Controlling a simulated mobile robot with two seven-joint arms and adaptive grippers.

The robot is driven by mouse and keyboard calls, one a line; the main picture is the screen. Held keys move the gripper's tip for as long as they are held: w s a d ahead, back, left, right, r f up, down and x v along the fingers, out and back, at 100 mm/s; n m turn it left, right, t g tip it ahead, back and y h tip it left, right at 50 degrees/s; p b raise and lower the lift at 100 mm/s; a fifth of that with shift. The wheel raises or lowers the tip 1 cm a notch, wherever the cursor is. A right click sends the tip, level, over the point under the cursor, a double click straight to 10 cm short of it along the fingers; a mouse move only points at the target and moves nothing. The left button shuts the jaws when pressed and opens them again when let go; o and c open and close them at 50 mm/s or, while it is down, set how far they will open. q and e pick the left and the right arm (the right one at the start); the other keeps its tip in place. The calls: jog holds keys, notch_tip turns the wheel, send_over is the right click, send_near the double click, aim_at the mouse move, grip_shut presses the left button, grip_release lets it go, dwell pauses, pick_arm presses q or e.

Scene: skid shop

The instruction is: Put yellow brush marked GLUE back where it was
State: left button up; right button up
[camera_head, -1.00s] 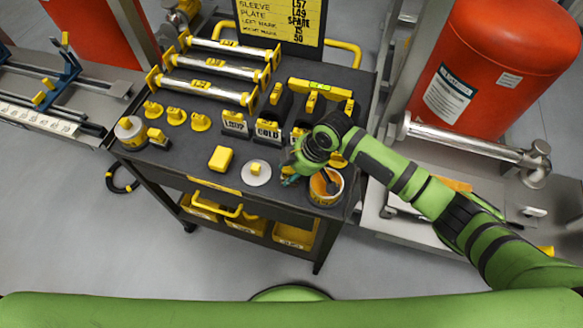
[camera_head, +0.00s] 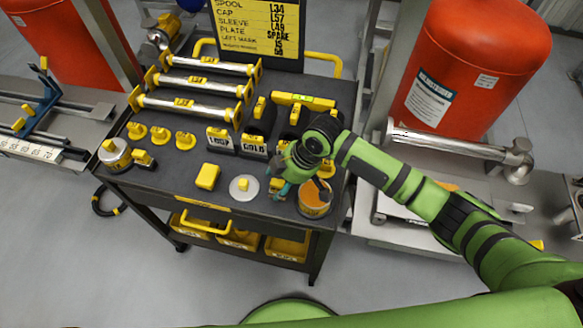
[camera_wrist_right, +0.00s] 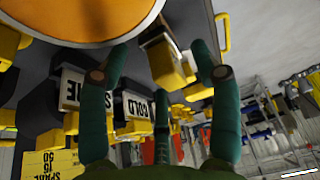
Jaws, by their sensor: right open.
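An orange-topped pot (camera_head: 314,204) stands at the cart's front right corner; its orange round surface (camera_wrist_right: 90,15) fills the top left of the wrist view. My right gripper (camera_head: 284,190) is over the cart top just left of the pot, fingers pointing down. In the wrist view its teal fingers (camera_wrist_right: 160,74) are spread apart. A yellow block with a dark and pale end (camera_wrist_right: 168,62) shows between them beside the pot, apparently not gripped. It may be the brush; no GLUE lettering is readable. My left gripper is out of view.
The black cart top also holds labelled blocks, including one marked GOLD (camera_head: 254,147), a yellow block (camera_head: 207,176), a pale disc (camera_head: 244,188) and several silver bars (camera_head: 190,106). A red tank (camera_head: 470,65) and pipe stand to the right.

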jog(key=v, duration=0.9)
jog(key=shift+d+r+b, duration=0.15)
jog(key=shift+r+b, duration=0.2)
jog(key=shift+b, duration=0.1)
